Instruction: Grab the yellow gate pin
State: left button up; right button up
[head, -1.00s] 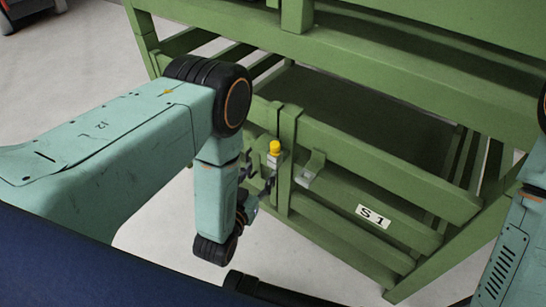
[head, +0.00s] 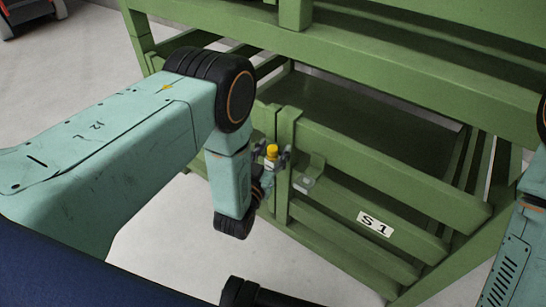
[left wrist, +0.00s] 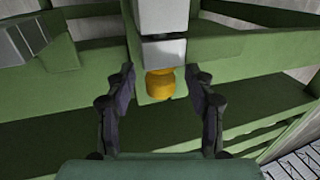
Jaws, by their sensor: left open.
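The yellow gate pin (head: 272,151) stands upright at the gate post of the green wooden frame, in the middle of the head view. In the left wrist view its yellow head (left wrist: 161,84) sits under a pale metal bracket (left wrist: 163,50). My left gripper (head: 272,160) is open, with its fingers around the pin's head. In the left wrist view the fingers of the gripper (left wrist: 160,85) stand on either side of the yellow head, with gaps on both sides. My right gripper is not in view.
The green gate rails (head: 390,165) with a white "S 1" label (head: 375,224) run to the right of the pin. Pale open floor (head: 300,262) lies below.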

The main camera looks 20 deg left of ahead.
pick_arm(q)
jog(key=shift+c, duration=0.3)
grip_shut()
dwell(0.4)
